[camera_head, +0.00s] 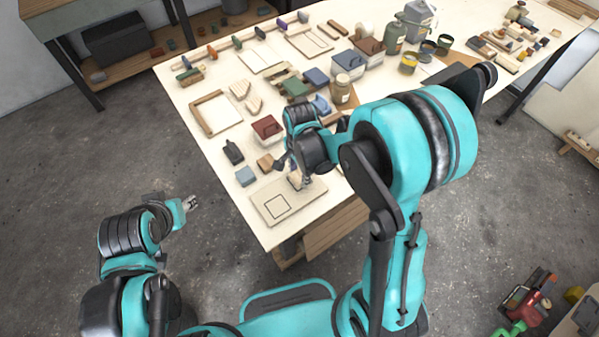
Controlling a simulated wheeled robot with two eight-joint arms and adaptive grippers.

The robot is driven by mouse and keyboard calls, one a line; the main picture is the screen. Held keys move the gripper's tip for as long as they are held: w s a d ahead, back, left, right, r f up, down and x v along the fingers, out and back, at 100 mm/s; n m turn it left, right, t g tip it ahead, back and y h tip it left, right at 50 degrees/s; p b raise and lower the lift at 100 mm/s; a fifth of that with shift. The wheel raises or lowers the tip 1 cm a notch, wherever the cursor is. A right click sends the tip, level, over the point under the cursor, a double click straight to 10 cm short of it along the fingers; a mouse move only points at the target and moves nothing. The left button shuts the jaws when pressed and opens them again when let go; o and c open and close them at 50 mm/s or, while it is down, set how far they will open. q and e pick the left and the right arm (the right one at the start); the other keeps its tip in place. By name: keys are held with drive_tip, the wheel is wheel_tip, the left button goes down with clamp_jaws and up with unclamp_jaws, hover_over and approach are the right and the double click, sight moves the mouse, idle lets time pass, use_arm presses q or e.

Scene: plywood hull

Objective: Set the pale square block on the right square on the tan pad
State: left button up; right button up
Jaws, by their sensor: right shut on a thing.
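The tan pad (268,217) lies at the near end of the pale table. An outlined square (277,206) shows on its left part; the right part is largely behind my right gripper. My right gripper (297,183) is over the right part of the pad, pointing down, shut on a small pale block that is mostly hidden by the fingers. I cannot tell whether the block touches the pad. My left gripper (190,203) is out over the floor, left of the table, away from the pad; its fingers are too small to read.
A blue-grey block (245,176), a tan block (266,163), a black item (233,152) and a red box (267,129) stand just beyond the pad. Many containers and tools crowd the far table. My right arm covers the near right part.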

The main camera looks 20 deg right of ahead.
drive_tip(key=o, duration=1.1)
wheel_tip(320, 180, up, 12)
drive_tip(key=shift+s, duration=0.1)
drive_tip(key=s+d+f+n+t+b, duration=0.1)
drive_tip(key=s+n+t+b, duration=0.1)
drive_tip(key=s+n, duration=0.1)
drive_tip(key=s+d+f+n+t+b, duration=0.1)
drive_tip(key=s+d+n+t+b, duration=0.1)
drive_tip(key=n, duration=0.4)
drive_tip(key=s+d+f+n+t+b, duration=0.1)
drive_tip(key=s+n+t+b, duration=0.2)
drive_tip(key=s+n, duration=0.2)
drive_tip(key=shift+d, duration=0.35)
